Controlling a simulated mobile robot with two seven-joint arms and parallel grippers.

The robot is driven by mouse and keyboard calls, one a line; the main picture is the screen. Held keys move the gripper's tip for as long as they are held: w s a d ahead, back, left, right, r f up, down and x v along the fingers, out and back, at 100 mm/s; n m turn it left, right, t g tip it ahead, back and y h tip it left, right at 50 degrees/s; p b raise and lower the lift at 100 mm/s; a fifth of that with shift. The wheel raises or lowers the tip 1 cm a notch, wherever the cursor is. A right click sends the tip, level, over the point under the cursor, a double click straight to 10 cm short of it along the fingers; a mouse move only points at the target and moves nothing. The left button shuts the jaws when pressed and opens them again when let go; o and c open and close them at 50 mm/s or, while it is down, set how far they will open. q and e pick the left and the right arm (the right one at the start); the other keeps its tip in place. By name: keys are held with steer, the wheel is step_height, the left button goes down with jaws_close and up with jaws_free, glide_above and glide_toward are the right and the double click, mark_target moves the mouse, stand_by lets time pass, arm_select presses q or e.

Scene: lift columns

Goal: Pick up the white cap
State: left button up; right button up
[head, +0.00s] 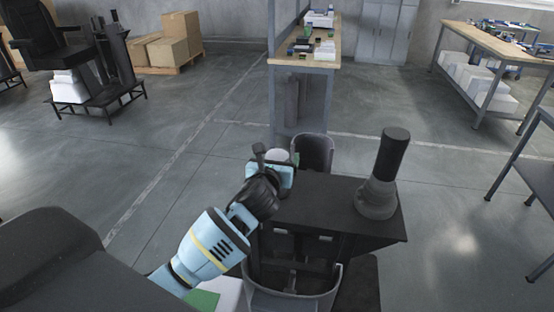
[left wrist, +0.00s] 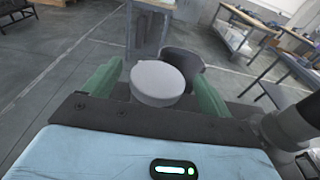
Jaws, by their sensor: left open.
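The white cap (left wrist: 158,82) is a round, pale disc with a short side wall. In the left wrist view it lies between the two green fingers of my left gripper (left wrist: 155,88), with a gap on either side. In the head view only a small pale part of the cap (head: 277,154) shows, just beyond my left gripper (head: 279,163). The gripper is open, at the far left end of a dark stand. What lies under the cap is hidden. My right gripper is not in view.
The dark stand (head: 320,205) carries an upright black cylinder (head: 391,156) on its right side. A dark grey bin-like shell (head: 315,150) stands just behind the cap. A workbench (head: 322,60) with small parts is farther back. Open floor lies left and right.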

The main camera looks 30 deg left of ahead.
mark_target(277, 157)
arm_select(q)
steer(key=shift+x, duration=1.65)
steer(key=c, duration=1.3)
